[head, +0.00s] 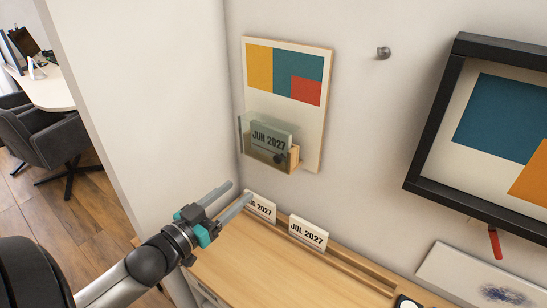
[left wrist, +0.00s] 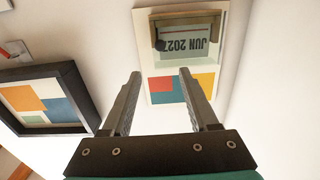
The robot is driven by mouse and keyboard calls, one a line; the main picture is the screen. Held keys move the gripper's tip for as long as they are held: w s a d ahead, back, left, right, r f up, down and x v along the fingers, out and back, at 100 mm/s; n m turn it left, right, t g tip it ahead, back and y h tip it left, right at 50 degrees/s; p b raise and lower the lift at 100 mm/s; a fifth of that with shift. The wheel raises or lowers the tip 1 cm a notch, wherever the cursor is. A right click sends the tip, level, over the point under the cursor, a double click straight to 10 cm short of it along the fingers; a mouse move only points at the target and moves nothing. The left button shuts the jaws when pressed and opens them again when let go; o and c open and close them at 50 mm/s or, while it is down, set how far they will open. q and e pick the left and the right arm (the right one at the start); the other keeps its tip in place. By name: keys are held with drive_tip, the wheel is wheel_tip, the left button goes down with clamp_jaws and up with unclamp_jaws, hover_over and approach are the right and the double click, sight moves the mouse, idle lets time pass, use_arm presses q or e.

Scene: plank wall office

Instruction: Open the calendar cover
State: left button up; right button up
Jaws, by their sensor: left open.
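The wall calendar (head: 311,120) is a pale board with yellow, teal and red blocks. Its clear, tinted cover (head: 247,137) stands in front of a JUN 2027 card (head: 268,138) in a small wooden holder (head: 294,158). A dark round knob (head: 279,158) shows low on the cover. In the left wrist view the calendar (left wrist: 222,92) appears upside down, with the knob (left wrist: 160,45) near the card's lower edge. My left gripper (head: 239,190) is open and empty, below and left of the cover, apart from it. My right gripper is out of view.
Below the calendar is a wooden desk (head: 270,270) with a ledge holding month cards, one reading JUL 2027 (head: 308,233). A metal wall knob (head: 383,53) and a black-framed picture (head: 430,130) are to the right. A wall corner lies close on the left.

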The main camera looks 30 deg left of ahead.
sight(276, 160)
use_arm(q)
drive_tip(key=w, duration=0.9)
drive_tip(key=w+d, duration=0.1)
drive_tip(key=w, duration=0.4)
clamp_jaws()
idle(0.5)
idle(0.9)
